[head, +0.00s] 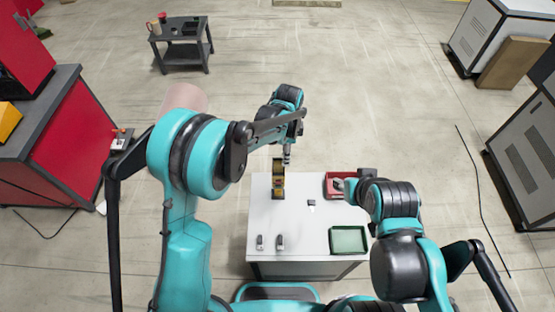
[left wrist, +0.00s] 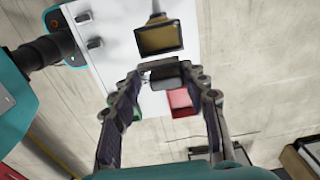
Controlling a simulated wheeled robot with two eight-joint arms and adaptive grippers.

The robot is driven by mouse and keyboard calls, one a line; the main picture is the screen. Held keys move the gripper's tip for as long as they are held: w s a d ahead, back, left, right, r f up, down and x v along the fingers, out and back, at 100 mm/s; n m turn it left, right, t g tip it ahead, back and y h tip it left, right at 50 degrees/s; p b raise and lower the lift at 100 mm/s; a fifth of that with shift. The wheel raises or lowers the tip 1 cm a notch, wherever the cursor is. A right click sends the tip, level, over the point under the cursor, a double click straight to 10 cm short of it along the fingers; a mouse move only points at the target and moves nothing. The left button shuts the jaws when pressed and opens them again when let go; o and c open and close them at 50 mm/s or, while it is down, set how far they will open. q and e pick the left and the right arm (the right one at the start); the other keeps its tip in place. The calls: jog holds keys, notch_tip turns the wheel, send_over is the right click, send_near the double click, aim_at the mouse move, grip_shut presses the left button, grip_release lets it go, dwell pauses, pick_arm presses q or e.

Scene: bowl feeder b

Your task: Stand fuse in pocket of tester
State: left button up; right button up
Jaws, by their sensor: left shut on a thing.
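My left gripper (head: 287,158) is above the far left part of the white table, close to the tester. In the left wrist view its fingers (left wrist: 165,72) are closed in on a small dark piece, which I take as the fuse; its shape is mostly hidden by the fingertips. The tester (head: 278,180) is a dark block with a yellowish face, standing at the table's far left. A dark block with a yellowish face (left wrist: 160,38) also shows just beyond the fingertips in the left wrist view. My right gripper (head: 347,186) is beside the red tray; its fingers are too small to judge.
The red tray (head: 331,190) is at the table's far right and a green tray (head: 348,240) at its near right. Two small grey pieces (head: 260,242) (head: 280,242) stand at near left. A small dark-and-white item (head: 311,203) lies mid-table. The table middle (head: 300,222) is otherwise clear.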

pick_arm(q)
jog(key=a, duration=0.1)
jog(key=f, duration=0.1)
jog(key=a, duration=0.1)
jog(key=shift+w+a+f, duration=0.25)
jog(key=shift+a+f, duration=0.05)
jog(key=shift+f, duration=0.05)
notch_tip(320, 180, down, 4)
jog(key=shift+f, duration=0.1)
jog(key=o, duration=1.2)
